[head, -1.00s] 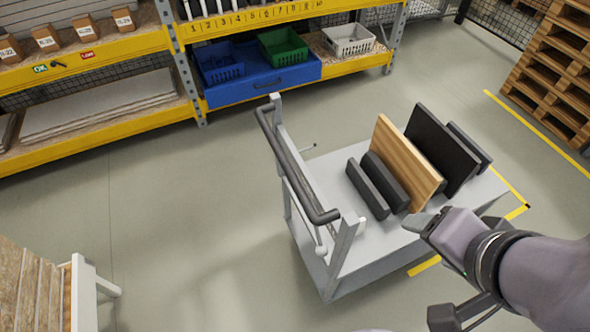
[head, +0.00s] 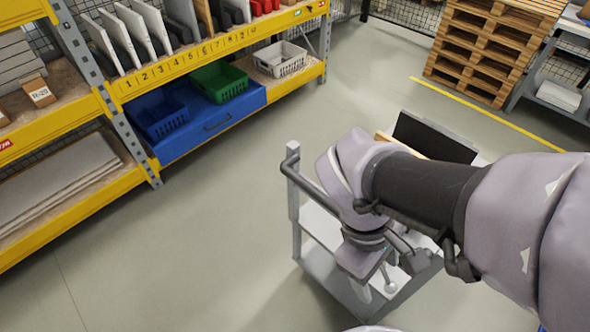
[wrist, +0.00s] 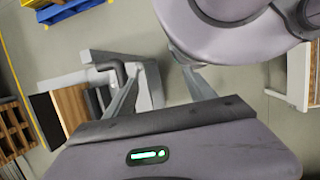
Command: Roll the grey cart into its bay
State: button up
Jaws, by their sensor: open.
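The grey cart (head: 322,228) stands on the floor right of centre in the head view, largely hidden behind my arm. One end of its dark handle (head: 292,160) shows at the left post; the rest is covered. A black panel (head: 432,137) and the edge of a wooden board stand on the cart. My gripper (head: 374,276) points down at the cart's near handle end. In the wrist view my gripper (wrist: 161,70) is open, its fingers apart, with the handle's dark bend (wrist: 116,72) beside the left finger. Whether they touch I cannot tell.
A yellow floor line (head: 485,115) runs beyond the cart, near stacked pallets (head: 490,45). A yellow shelf rack (head: 225,45) with blue, green and white bins stands at the left and back. The floor between rack and cart is clear.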

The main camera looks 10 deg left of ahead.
notch_tip(320, 180, down, 2)
jog(key=w+n+h, duration=0.1)
jog(key=n+h, duration=0.3)
jog(key=n, duration=0.3)
jog(key=n+t+h, duration=0.4)
jog(key=n+t, duration=1.1)
jog(key=n, duration=1.4)
send_near(338, 216)
jog(key=x, duration=1)
jog(key=shift+w+d, duration=0.15)
jog(key=shift+d, duration=0.05)
jog(key=shift+w+d, duration=0.4)
jog(key=shift+w, duration=0.1)
